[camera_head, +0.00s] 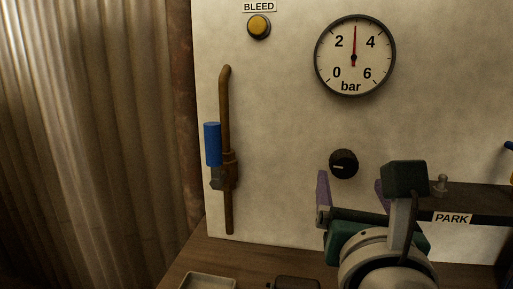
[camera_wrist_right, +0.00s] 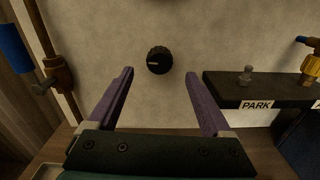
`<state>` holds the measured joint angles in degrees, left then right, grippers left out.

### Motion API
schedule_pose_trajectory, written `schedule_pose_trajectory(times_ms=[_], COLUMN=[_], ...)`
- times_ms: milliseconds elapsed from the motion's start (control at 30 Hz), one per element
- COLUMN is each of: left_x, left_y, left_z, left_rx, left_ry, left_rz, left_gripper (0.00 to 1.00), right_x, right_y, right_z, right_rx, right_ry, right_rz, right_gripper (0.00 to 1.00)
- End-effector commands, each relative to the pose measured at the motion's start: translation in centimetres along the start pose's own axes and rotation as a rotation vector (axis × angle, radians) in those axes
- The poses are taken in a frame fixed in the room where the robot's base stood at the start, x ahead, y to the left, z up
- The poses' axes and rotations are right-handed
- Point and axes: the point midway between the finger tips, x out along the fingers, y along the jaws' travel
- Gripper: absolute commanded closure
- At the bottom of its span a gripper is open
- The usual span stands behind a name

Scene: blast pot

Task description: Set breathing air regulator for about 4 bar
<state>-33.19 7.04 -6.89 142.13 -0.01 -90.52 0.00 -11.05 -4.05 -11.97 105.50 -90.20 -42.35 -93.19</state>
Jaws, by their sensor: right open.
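A round gauge (camera_head: 355,82) marked "bar" is on the pale panel; its red needle points almost straight up, midway between 2 and 4, at about 3. Below it is a black round knob (camera_head: 343,163) with a white mark pointing left. The knob also shows in the right wrist view (camera_wrist_right: 160,60). My right gripper (camera_head: 351,186) is open and empty, its purple fingers pointing at the panel. In the wrist view, its fingertips (camera_wrist_right: 160,74) are spread to either side of the knob and a little below it, touching nothing that I can see. My left gripper is not in view.
A pipe with a blue-handled valve (camera_head: 213,145) is at the left. A yellow button (camera_head: 259,27) labelled BLEED is above. A dark shelf labelled PARK (camera_wrist_right: 232,92) juts out at the right, close to the right finger. A tray (camera_head: 208,281) lies on the wooden bench below.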

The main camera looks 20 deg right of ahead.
Motion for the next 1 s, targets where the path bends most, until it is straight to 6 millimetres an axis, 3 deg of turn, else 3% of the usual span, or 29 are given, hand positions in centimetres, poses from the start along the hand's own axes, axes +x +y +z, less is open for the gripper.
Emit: schedule_pose_trajectory(times_ms=[100, 333, 733, 1000], left_x=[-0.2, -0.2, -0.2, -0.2], left_y=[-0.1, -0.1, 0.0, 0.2], left_z=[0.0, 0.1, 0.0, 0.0], left_rx=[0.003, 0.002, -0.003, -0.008], left_ry=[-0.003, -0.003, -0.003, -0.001], left_rz=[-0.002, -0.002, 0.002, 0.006], left_gripper=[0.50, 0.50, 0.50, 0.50], right_x=[2.5, 6.1, 7.2, 7.2], right_y=[0.1, 0.1, 0.0, 0.0], right_z=[0.2, 0.0, 0.0, 0.0], right_rx=[0.001, 0.002, 0.004, 0.004], right_ry=[-0.004, -0.002, 0.000, 0.000], right_rz=[0.000, 0.001, 0.002, 0.002], right_gripper=[0.17, 0.17, 0.17, 0.46])
